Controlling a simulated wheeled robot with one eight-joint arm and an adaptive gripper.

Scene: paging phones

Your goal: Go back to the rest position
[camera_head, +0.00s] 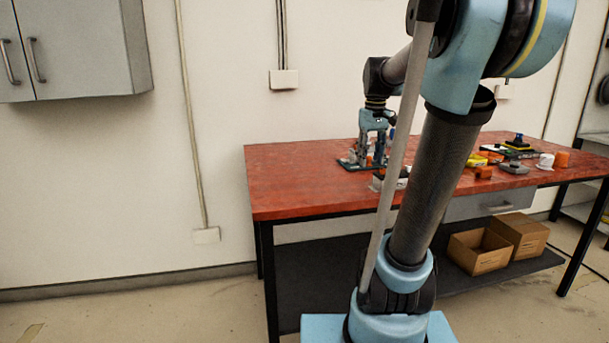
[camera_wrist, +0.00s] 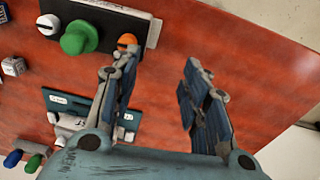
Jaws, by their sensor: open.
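My gripper (camera_head: 375,122) is over the left part of the red table (camera_head: 300,178) in the head view, fingers pointing down. In the wrist view my gripper (camera_wrist: 158,75) is open, with nothing between its two fingers but red tabletop. A dark panel (camera_wrist: 105,15) with a white knob, a green knob and an orange knob (camera_wrist: 127,41) lies just beyond the left finger. A teal plate (camera_wrist: 125,118) with small white labels is partly hidden behind my left finger and palm.
Blue and green knobs (camera_wrist: 14,158) and small labelled blocks (camera_wrist: 14,66) lie at the wrist view's left. Cardboard boxes (camera_head: 480,250) sit on the lower shelf. A grey wall cabinet (camera_head: 75,50) hangs at left.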

